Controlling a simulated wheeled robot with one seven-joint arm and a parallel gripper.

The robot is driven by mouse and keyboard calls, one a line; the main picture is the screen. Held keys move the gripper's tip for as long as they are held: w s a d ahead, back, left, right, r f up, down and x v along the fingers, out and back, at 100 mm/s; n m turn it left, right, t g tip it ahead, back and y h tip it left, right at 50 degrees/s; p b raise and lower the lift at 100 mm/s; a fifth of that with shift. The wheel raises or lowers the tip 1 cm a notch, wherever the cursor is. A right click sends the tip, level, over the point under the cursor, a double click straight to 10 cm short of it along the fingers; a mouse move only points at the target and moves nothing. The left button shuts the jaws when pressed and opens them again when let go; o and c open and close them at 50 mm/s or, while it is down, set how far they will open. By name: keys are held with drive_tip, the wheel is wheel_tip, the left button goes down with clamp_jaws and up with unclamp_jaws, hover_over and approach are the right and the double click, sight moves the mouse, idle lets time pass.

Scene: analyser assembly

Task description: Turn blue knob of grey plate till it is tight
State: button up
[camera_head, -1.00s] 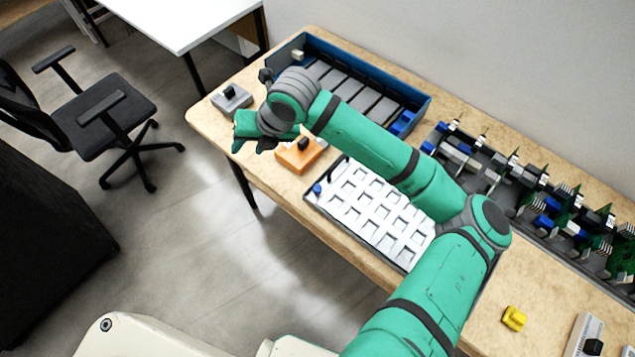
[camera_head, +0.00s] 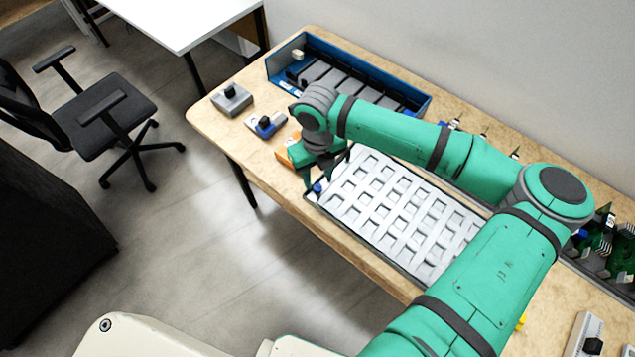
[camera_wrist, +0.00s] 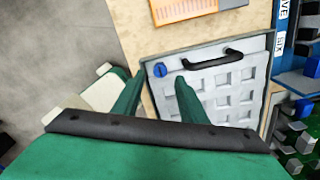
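The grey plate (camera_head: 425,215) lies on the wooden table, with rows of square recesses and a black handle (camera_wrist: 220,60) at one end. Its blue knob (camera_head: 318,188) sits at the corner nearest the table's front edge. In the wrist view the blue knob (camera_wrist: 159,70) shows between the lines of my two green fingers, beyond their tips. My gripper (camera_wrist: 156,82) is open and empty, above that corner. The fingers appear apart from the knob; the exact height gap is hard to tell. In the head view my gripper (camera_head: 314,172) partly hides the handle end.
An orange block (camera_head: 284,153) stands close beside my gripper. A blue-and-grey block (camera_head: 266,124) and a grey block (camera_head: 232,98) stand farther left. A blue tray (camera_head: 425,108) lies behind my arm. Green circuit boards (camera_head: 612,240) stand at the right.

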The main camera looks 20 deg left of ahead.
sight(318, 187)
drive_tip(key=shift+f, duration=2.25)
clamp_jaws()
